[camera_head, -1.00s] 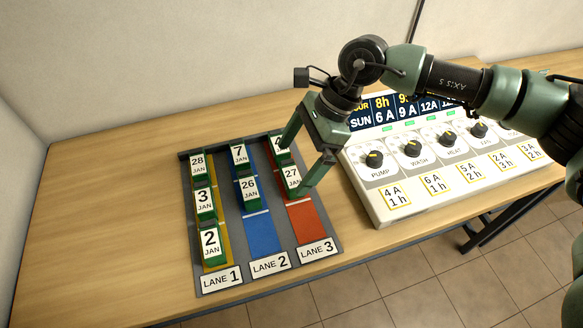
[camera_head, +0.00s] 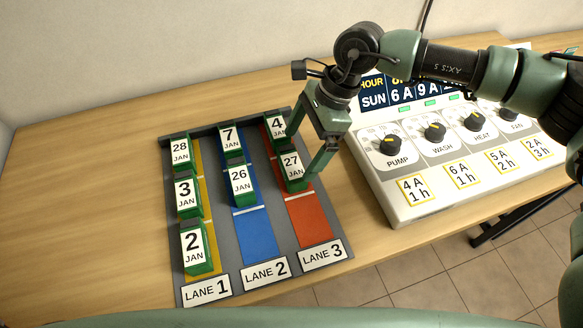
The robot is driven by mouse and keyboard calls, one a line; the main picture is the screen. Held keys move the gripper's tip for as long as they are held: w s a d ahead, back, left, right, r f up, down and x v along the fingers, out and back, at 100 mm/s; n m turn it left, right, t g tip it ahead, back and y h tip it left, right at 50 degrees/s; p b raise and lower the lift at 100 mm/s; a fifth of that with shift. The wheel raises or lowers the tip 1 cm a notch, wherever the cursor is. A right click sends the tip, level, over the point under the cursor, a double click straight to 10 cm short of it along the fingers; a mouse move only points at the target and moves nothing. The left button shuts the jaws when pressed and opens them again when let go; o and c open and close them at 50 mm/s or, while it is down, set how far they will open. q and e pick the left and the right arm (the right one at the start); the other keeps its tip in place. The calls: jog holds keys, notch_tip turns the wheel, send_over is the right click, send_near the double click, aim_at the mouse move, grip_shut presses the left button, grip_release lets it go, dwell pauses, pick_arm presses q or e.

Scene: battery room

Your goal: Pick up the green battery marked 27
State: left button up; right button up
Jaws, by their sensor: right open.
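The green battery marked 27 JAN (camera_head: 292,168) stands in lane 3 of the grey rack, just in front of the battery marked 4 JAN (camera_head: 277,128). My right gripper (camera_head: 308,150) comes in from the right, tilted down over lane 3. Its jaws are open. One finger reaches down close beside the right side of battery 27; the other is near the back, by battery 4. I cannot tell whether a finger touches either battery. My left gripper is not in view.
Lane 2 holds batteries 7 (camera_head: 231,140) and 26 (camera_head: 241,185). Lane 1 holds 28 (camera_head: 181,155), 3 (camera_head: 187,195) and 2 (camera_head: 196,248). A white control panel (camera_head: 380,185) with knobs stands right of the rack. The wooden table (camera_head: 80,200) is clear at left.

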aim_at(293, 161)
jog(key=x, duration=0.3)
jog(key=b+x, duration=0.1)
jog(key=shift+w+a+f, duration=0.15)
jog(key=shift+w+f, duration=0.05)
jog(key=shift+f, duration=0.1)
jog(key=c, duration=1.6)
jog(key=shift+r, duration=0.15)
jog(key=shift+c, duration=1.4)
